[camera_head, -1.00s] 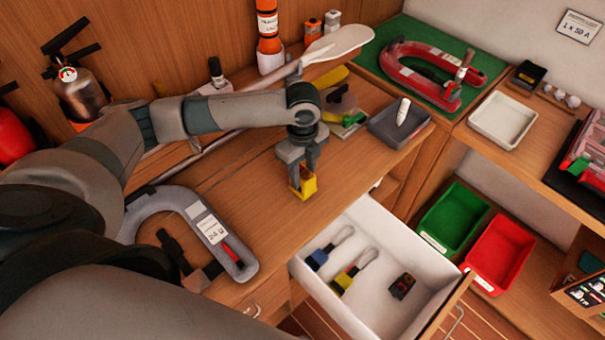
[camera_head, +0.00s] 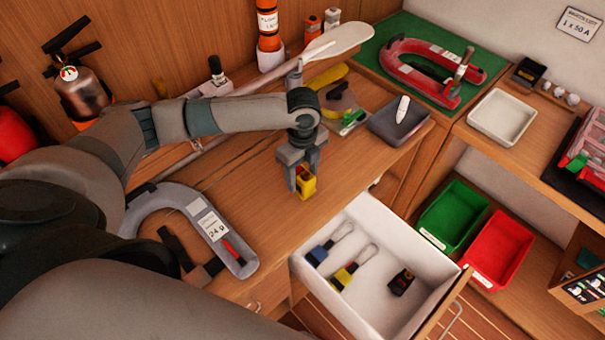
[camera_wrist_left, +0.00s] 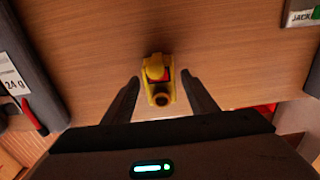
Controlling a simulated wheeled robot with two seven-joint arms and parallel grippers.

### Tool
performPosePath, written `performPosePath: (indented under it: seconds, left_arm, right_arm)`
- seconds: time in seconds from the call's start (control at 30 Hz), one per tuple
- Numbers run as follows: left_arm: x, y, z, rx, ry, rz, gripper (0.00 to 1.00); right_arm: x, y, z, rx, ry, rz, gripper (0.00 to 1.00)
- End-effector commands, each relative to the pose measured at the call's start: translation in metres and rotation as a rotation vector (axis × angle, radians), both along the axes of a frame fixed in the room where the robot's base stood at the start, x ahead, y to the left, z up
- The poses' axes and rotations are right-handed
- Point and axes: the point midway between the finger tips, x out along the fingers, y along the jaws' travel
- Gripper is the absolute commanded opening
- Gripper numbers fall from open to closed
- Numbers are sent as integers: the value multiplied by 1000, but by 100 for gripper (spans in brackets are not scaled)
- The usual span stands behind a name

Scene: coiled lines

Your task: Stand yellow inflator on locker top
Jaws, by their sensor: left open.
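The yellow inflator (camera_head: 307,186), with a red part and a dark round end, stands on the wooden locker top (camera_head: 265,225) near its front edge. It also shows in the left wrist view (camera_wrist_left: 158,78), between the two fingers with a gap on either side. My left gripper (camera_head: 303,178) is open around the inflator from above, in the wrist view (camera_wrist_left: 165,90) too. The fingers hide part of the inflator in the head view. My right gripper is not in view.
An open white drawer (camera_head: 395,235) with blue, yellow and dark items sits below the front edge. A grey horseshoe vest (camera_head: 178,197) lies to the left. A grey tray (camera_head: 385,128) and a paddle (camera_head: 338,40) lie behind. Green (camera_head: 455,215) and red (camera_head: 500,247) bins stand right.

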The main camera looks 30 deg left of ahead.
Motion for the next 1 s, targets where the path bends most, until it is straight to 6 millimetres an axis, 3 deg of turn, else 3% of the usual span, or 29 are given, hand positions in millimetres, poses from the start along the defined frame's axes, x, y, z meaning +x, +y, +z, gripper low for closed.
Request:
performPosePath:
  seconds: [0.27,0.7,1.0]
  left_arm:
    - [2,0,19,-1,-4,-1,53]
    - [2,0,92,-2,-6,-1,53]
    - [1,0,121,-1,-1,0,53]
  right_arm:
    - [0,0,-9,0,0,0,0]
    - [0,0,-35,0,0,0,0]
    - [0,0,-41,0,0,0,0]
